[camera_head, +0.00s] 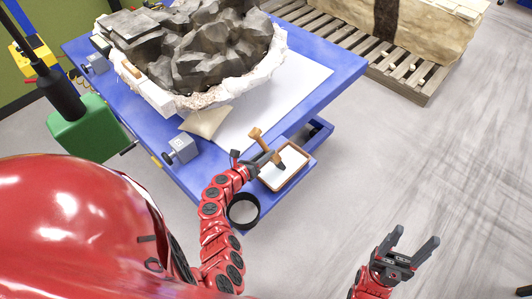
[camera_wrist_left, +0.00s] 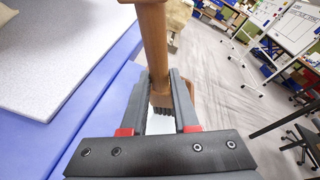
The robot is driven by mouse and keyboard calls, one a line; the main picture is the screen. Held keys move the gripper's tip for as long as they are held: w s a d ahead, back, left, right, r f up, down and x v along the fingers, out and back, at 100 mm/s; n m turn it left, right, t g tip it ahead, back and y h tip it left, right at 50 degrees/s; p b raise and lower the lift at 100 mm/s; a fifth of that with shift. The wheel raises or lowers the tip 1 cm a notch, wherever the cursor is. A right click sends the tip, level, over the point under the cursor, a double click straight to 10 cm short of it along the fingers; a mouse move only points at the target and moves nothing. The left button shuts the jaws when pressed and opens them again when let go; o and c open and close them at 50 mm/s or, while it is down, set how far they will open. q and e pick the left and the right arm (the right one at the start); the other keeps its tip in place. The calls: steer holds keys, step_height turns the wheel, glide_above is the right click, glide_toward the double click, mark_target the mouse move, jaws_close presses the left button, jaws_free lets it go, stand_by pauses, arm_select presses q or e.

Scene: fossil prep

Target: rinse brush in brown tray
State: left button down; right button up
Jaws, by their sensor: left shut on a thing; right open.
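My left gripper (camera_head: 262,162) is shut on the brush (camera_head: 257,135), which has a brown wooden handle and dark bristles. The brush stands handle up, slightly tilted, over the brown-rimmed tray (camera_head: 302,169) with a pale inside. In the left wrist view the brush handle (camera_wrist_left: 153,45) rises between the fingers and the dark bristles point down; whether they touch the tray's inside I cannot tell. My right gripper (camera_head: 413,252) is open and empty, out over the floor to the right of the table.
The blue table (camera_head: 325,88) carries a large dark rock (camera_head: 195,50) in a white jacket, a white sheet (camera_head: 290,90), a beige bag (camera_head: 205,120) and a grey clamp block (camera_head: 181,149). A black ring (camera_head: 243,210) sits at the near corner. A pallet (camera_head: 410,77) stands beyond; floor at right is clear.

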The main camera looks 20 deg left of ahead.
arm_select(q)
steer(key=shift+w, duration=0.1)
steer(key=shift+w+d, duration=0.25)
steer(key=shift+w, duration=0.2)
steer(key=shift+s, duration=0.1)
steer(key=shift+s+a+p, duration=0.25)
steer(key=shift+s+p, duration=0.1)
steer(key=shift+s, duration=0.15)
steer(key=shift+w, duration=0.15)
steer(key=shift+w+d, duration=0.2)
steer(key=shift+w, duration=0.25)
steer(key=shift+s, duration=0.1)
